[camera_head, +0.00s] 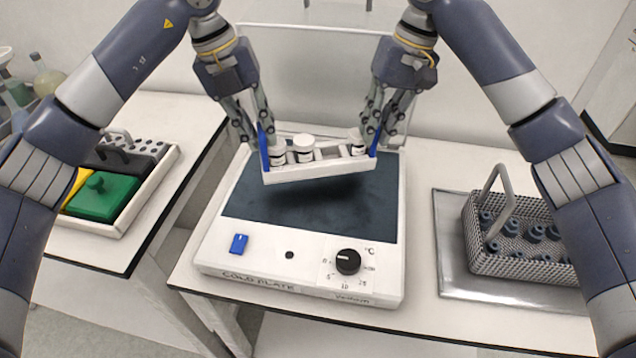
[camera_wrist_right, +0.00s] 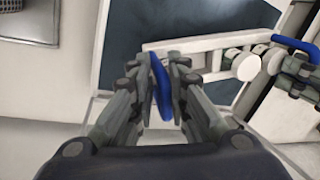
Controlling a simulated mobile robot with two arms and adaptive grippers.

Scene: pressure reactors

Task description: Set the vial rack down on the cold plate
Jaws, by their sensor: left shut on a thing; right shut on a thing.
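The white vial rack (camera_head: 318,171) has blue end handles and holds several white-capped vials. It hangs above the dark top of the cold plate (camera_head: 240,197), with a shadow below it, and looks slightly tilted. My left gripper (camera_head: 262,140) is shut on the rack's left blue handle. My right gripper (camera_head: 376,138) is shut on the right blue handle. In the right wrist view my right gripper (camera_wrist_right: 165,85) pinches the blue handle, and the rack (camera_wrist_right: 205,43) extends to the right over the dark plate (camera_wrist_right: 150,20).
A metal tray (camera_head: 448,275) with a mesh basket (camera_head: 500,262) of dark-capped items stands right of the cold plate. On the left bench a white tray (camera_head: 150,195) holds a green block (camera_head: 102,197) and a dark rack. The cold plate's front panel has a blue switch (camera_head: 239,243) and a black knob (camera_head: 347,261).

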